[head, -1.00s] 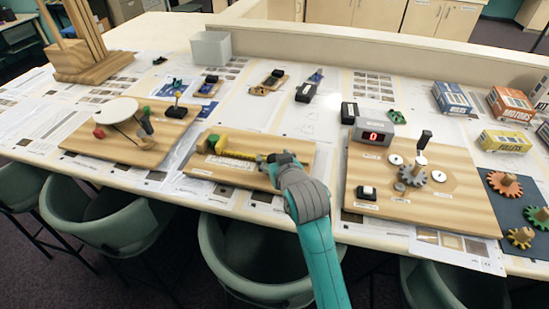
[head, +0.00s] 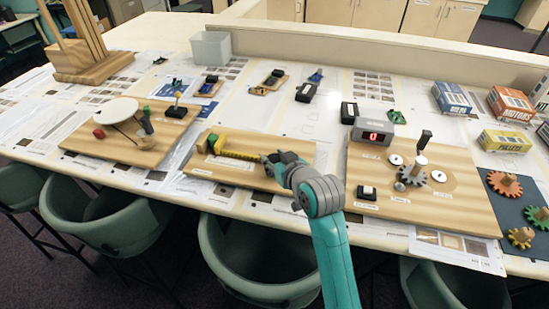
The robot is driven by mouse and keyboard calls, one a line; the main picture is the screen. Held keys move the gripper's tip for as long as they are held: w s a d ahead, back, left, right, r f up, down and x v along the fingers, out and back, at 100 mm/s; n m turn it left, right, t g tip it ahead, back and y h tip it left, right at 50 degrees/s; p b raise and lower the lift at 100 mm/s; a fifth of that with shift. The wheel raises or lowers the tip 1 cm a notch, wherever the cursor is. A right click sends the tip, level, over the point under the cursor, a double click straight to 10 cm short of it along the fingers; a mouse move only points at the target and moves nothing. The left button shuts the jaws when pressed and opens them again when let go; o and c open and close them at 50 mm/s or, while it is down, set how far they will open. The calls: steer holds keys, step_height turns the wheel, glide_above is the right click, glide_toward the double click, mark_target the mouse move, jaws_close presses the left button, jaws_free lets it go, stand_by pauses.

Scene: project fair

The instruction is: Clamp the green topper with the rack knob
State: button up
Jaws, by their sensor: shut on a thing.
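The middle wooden board (head: 228,175) carries a yellow toothed rack (head: 238,154). A small green block, which looks like the green topper (head: 219,144), sits at the rack's left end next to a dark piece. Whether it is pinched there is too small to tell. My gripper (head: 270,160) is at the right end of the rack, low over the board. It is shut on what appears to be the rack knob, which the fingers hide.
To the right is a board (head: 440,208) with gears, a crank and a counter box (head: 373,131) reading 0. To the left is a board (head: 118,150) with a white disc (head: 108,110). Green chairs (head: 250,265) line the front table edge.

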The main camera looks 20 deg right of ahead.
steer(key=o, duration=1.2)
steer(key=shift+c, duration=0.2)
steer(key=v, duration=1.2)
